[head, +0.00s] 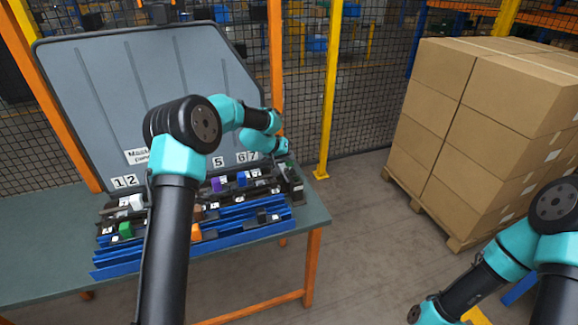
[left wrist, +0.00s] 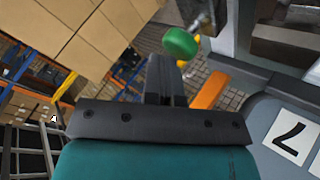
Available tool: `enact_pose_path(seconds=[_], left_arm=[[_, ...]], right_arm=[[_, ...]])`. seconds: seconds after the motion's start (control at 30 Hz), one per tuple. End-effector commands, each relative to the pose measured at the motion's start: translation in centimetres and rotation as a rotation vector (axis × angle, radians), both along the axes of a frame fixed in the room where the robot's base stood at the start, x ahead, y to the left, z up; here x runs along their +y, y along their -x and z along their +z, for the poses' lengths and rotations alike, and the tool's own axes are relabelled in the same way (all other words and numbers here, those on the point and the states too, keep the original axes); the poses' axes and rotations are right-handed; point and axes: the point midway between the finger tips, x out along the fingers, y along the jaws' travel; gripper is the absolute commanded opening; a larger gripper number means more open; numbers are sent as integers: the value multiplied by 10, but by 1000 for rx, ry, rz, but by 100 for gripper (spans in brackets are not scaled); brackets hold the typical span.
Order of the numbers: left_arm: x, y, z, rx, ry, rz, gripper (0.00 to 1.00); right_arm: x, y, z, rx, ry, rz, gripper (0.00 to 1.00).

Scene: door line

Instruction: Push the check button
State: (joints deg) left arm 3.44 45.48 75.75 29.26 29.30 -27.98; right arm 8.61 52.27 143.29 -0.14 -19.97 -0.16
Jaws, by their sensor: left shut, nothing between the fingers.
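A round green button (left wrist: 180,43) on a short metal stem shows in the left wrist view, near the top middle. In the head view the left gripper (head: 291,180) is at the right end of the fixture, by the 7 label. My right gripper is outside the head view.
A grey panel (head: 140,75) with number labels stands behind the table (head: 40,245). Blue rails (head: 240,238) with small coloured parts lie in front of it. Stacked cartons (head: 490,130) stand at the right, apart from the table. A yellow post (head: 329,100) and mesh fence are behind.

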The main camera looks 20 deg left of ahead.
Motion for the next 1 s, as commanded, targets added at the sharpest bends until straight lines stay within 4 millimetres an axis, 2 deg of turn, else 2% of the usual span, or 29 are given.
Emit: enact_pose_path(seconds=[0.4,1.0], left_arm=[[0,0,-10,0,0,0,0],[0,0,-6,1,0,-1,0]], right_arm=[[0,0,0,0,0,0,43],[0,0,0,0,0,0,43]])
